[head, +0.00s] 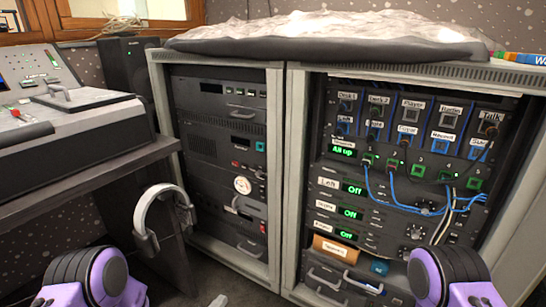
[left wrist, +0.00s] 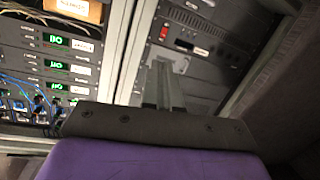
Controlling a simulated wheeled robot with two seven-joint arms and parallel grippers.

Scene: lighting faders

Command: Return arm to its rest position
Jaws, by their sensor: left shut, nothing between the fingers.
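My left gripper (head: 218,300) shows only as a small grey tip at the bottom edge of the head view, low in front of the racks. In the left wrist view its two grey fingers (left wrist: 163,88) are together with nothing between them, in front of the rack fronts and apart from anything I can make out. My purple left arm is at the bottom left of the head view. My purple right arm is at the bottom right; its gripper is out of sight.
A desk console (head: 75,110) with sliders stands at the left, headphones (head: 150,222) hanging below it. A left rack (head: 225,70) and a right rack (head: 294,150) with blue cables and green displays fill the middle and right. A dark speaker (head: 128,65) stands behind.

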